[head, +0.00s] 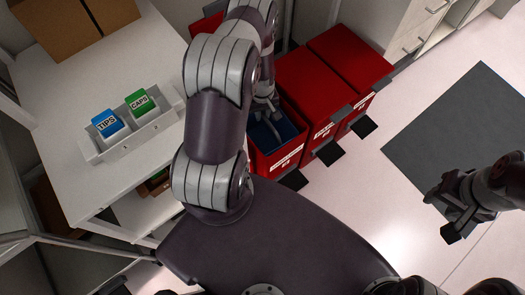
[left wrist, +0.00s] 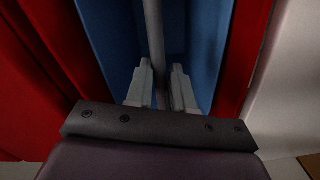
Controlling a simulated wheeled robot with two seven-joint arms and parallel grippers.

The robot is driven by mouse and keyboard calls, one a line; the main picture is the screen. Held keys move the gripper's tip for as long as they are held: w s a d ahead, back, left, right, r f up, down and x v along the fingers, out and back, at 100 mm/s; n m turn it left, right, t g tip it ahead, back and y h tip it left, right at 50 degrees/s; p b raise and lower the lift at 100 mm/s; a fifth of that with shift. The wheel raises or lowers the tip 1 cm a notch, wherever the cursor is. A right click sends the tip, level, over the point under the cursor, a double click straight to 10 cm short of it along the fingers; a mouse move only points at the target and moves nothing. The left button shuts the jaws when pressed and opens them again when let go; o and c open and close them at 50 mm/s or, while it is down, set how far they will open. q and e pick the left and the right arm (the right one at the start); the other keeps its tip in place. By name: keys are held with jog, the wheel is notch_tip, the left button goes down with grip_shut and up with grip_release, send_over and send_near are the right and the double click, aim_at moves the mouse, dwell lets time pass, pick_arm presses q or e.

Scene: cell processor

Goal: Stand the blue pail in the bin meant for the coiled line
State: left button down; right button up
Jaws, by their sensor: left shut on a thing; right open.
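The blue pail (head: 286,127) is down inside an open-topped red bin (head: 264,165), beside my left arm. My left gripper (head: 268,112) is over the pail inside the bin opening. In the left wrist view its fingers (left wrist: 161,88) are shut around the pail's grey handle (left wrist: 154,35), with the blue pail (left wrist: 105,35) beneath and red bin walls on both sides. I cannot tell whether the pail rests on the bin floor. The bin's white label is too small to read. My right gripper (head: 452,216) is open and empty, above the floor at the right.
Two closed red bins (head: 312,85) (head: 350,57) with black pedals stand right of the open one. More red shows behind my left arm. A white table (head: 60,120) at the left holds blue TIPS and green CAPS boxes. A dark mat (head: 470,130) lies on open floor.

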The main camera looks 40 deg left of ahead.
pick_arm(q)
jog(key=shift+w+r, duration=0.1)
jog(key=shift+w, duration=0.05)
jog(key=shift+a, duration=0.1)
notch_tip(320, 180, down, 4)
jog(key=b, duration=0.2)
jog(key=shift+r+b, duration=0.1)
jog(key=shift+b, duration=0.2)
dwell(0.5)
